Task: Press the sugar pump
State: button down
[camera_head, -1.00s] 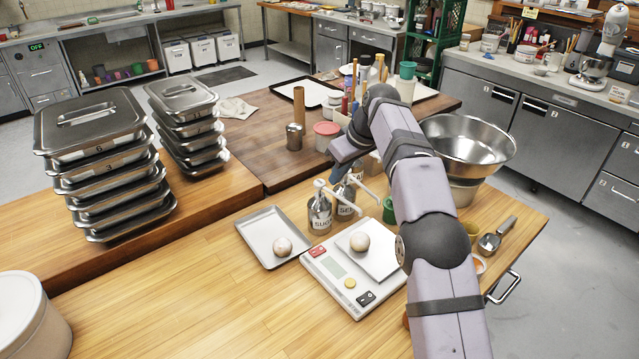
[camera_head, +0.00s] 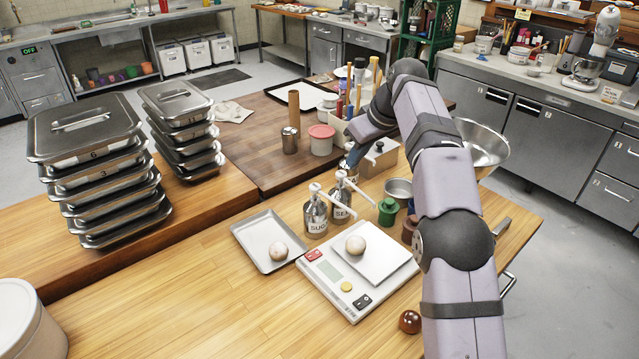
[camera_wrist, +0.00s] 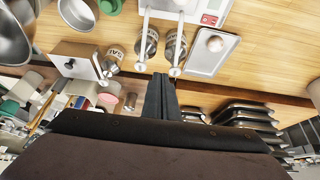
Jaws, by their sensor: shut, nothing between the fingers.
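The sugar pump (camera_head: 316,214) is a steel bottle labelled "SUG…" with a white pump head and long spout. It stands upright between the small tray and a similar pump (camera_head: 342,196) labelled "SE…". In the wrist view the sugar pump (camera_wrist: 176,47) is the right one of the pair and the other pump (camera_wrist: 148,43) is left of it. My gripper (camera_wrist: 161,78) is shut and empty, its fingertips just below the pump heads in that picture. In the head view my gripper (camera_head: 350,164) is behind the pumps, partly hidden by my arm. I see no contact with a pump.
A scale (camera_head: 330,281) with a bun stands in front of the pumps. A small tray (camera_head: 252,256) with another bun is left. A green-topped jar (camera_head: 388,210), a steel bowl (camera_head: 487,150) and a wooden box (camera_head: 382,160) crowd the right.

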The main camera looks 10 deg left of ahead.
jog(key=s+d+f+m+t+h+p, duration=0.1)
jog(key=d+f+h, duration=0.3)
jog(key=d, duration=0.8)
jog(key=s+d+f+t+h, duration=0.1)
jog(key=d+f+t+h, duration=0.2)
jog(key=d, duration=0.8)
jog(key=w+a+f+n+t+y, duration=0.1)
jog(key=a+f+y, duration=0.15)
jog(key=a, duration=0.35)
jog(key=w+a+f+n+t+y, duration=0.1)
jog(key=a+f+n+t+y, duration=0.1)
jog(key=a+y, duration=0.3)
jog(key=s+a+r+m+y, duration=0.1)
jog(key=s+a+r+y, duration=0.1)
jog(key=a, duration=0.4)
jog(key=s+a+r+y, duration=0.2)
jog(key=a+r+y, duration=0.2)
jog(key=a, duration=0.3)
jog(key=shift+a+r+m+y, duration=0.25)
jog(key=shift+r+m+y, duration=0.15)
jog(key=shift+r, duration=0.1)
